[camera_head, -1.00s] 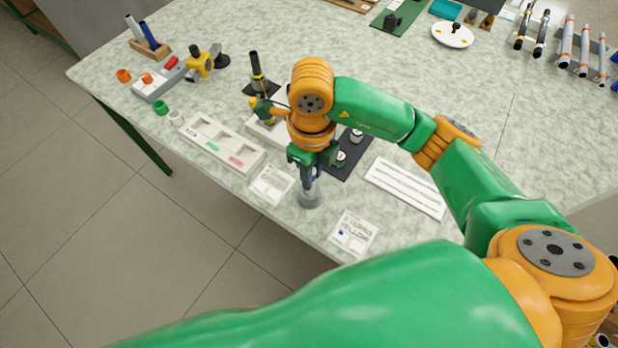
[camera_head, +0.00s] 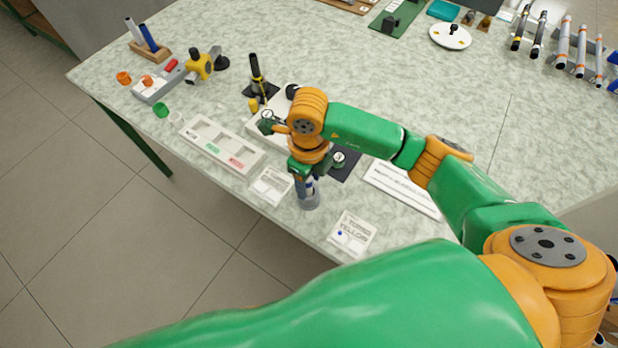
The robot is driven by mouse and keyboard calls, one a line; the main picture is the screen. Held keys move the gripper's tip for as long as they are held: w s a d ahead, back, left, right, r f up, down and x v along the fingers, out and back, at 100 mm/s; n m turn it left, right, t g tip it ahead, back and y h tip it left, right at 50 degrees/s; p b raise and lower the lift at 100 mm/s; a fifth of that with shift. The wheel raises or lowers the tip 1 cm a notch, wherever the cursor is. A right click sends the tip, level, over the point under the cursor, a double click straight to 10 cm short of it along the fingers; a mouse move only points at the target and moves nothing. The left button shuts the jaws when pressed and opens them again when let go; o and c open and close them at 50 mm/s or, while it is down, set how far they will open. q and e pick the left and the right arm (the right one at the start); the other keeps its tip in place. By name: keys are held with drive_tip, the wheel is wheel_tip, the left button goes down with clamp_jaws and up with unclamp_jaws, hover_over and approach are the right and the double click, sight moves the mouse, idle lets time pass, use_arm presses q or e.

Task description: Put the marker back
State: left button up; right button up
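A small grey cup (camera_head: 309,201) stands near the table's front edge. A slim blue and whitish piece (camera_head: 309,185), which looks like the marker, stands upright in the cup's mouth. My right gripper (camera_head: 306,178) points down right above the cup, with its fingers around or beside this piece. The fingers are small and partly hidden by the wrist, so I cannot tell whether they grip it. My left gripper is not in view.
A white card (camera_head: 271,186) lies left of the cup and a printed card (camera_head: 353,233) right of it. A white tray with labelled slots (camera_head: 221,145), a grooved white board (camera_head: 403,188) and a black pen-like tool upright (camera_head: 257,75) are close by. A wooden block (camera_head: 152,53) holds rods.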

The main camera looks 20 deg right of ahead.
drive_tip(key=shift+r, duration=0.1)
drive_tip(key=shift+r, duration=0.35)
wheel_tip(320, 180, up, 12)
drive_tip(key=shift+f, duration=0.2)
